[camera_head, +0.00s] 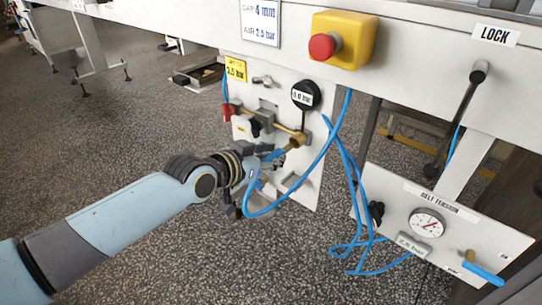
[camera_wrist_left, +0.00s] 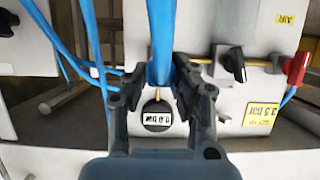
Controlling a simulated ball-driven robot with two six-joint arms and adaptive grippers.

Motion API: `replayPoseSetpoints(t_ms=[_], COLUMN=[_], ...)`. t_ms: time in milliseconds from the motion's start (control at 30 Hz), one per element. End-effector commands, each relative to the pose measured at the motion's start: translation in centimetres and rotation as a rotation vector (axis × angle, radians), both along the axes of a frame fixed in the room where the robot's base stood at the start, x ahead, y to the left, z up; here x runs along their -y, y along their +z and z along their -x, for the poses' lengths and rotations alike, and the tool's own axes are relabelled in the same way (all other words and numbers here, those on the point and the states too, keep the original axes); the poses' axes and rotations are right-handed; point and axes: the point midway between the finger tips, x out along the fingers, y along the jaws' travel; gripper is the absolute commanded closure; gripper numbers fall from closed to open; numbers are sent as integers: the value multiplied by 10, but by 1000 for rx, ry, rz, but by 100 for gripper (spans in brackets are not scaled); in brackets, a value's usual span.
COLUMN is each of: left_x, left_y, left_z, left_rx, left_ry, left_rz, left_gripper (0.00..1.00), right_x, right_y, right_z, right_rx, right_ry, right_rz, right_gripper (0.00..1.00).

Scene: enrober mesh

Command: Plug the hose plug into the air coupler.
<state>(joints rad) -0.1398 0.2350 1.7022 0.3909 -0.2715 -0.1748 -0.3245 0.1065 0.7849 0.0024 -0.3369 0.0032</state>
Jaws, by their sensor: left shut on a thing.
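My left gripper (camera_head: 270,167) is at the front of the white air panel (camera_head: 308,185). In the left wrist view the gripper (camera_wrist_left: 162,88) is shut on the blue hose plug (camera_wrist_left: 160,68), its two fingers on either side of it. The plug also shows as a blue piece (camera_head: 276,155) in the head view, pointing at the brass air coupler (camera_head: 297,142). The plug's tip is close to the coupler; I cannot tell whether they touch. The blue hose (camera_head: 310,172) loops down from the gripper and up to the right. My right gripper is not in view.
A black round gauge (camera_head: 305,95), a black knob (camera_head: 255,127) and a red handle (camera_head: 229,111) sit on the panel near the gripper. A yellow box with a red button (camera_head: 322,46) is above. Loose blue hoses (camera_head: 352,190) hang right, beside the belt tension panel (camera_head: 445,222).

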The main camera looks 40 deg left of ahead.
Motion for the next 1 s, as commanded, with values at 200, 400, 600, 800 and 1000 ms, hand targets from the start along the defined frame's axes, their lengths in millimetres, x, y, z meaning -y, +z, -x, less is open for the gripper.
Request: replayPoseSetpoints(t_ms=[200,400,600,800,1000], left_x=[0,0,0,1,1], left_y=[1,1,0,0,0], left_z=[0,-1,-6,-11,-16], left_rx=[2,2,2,2,2], left_ry=[0,0,0,0,0], left_rz=[0,0,0,-1,-1], left_gripper=[100,100,100,100,100], right_x=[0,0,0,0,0], right_y=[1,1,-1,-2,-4], right_z=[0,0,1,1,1], right_rx=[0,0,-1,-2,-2], right_ry=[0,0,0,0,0], right_rz=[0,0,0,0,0], right_gripper=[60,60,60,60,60])
